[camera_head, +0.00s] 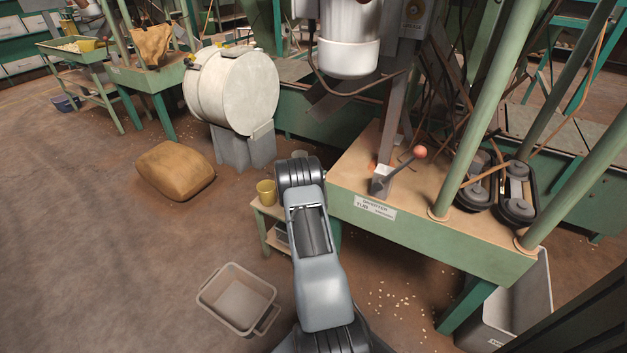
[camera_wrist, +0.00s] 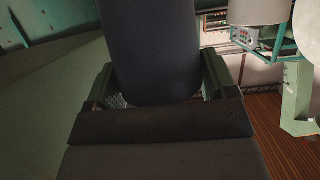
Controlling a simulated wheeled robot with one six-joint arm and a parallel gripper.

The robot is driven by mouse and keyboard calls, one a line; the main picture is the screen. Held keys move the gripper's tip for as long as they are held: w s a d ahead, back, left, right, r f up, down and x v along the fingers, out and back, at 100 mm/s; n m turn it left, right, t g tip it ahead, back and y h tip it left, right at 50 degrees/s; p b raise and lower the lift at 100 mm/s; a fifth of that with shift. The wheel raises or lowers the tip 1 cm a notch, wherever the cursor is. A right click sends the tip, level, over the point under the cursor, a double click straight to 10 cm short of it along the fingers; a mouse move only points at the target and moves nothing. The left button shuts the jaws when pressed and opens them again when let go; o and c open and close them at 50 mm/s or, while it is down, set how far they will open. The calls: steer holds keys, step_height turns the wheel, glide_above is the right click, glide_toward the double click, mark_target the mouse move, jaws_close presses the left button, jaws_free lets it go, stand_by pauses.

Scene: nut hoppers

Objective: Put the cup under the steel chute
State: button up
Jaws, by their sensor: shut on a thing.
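My gripper (camera_wrist: 155,88) is shut on a smooth, dark grey, rounded thing (camera_wrist: 150,45), which stands between its two green-edged fingers in the wrist view. Its far end runs out of the picture, so I cannot tell for sure that it is the cup. In the head view my own arm hides the gripper. A yellow cup-like pot (camera_head: 266,192) stands upright on a small green stand left of my arm. A grey steel chute (camera_head: 391,140) comes down onto the machine's bench, beside a lever with a red knob; a second grey sloping plate (camera_head: 330,103) sticks out to the left.
The wooden-topped green bench (camera_head: 345,178) carries a diverter label and green posts. A white drum (camera_head: 231,90) on a grey block and a brown sack (camera_head: 175,170) stand left. A beige bin (camera_head: 237,297) lies on the floor. Open floor extends left; scattered nuts lie below the bench.

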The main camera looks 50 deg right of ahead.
step_height(320, 180, down, 2)
steer(key=shift+a+f+b, duration=0.1)
steer(key=shift+f+b, duration=0.15)
steer(key=shift+b, duration=0.15)
steer(key=shift+r, duration=0.15)
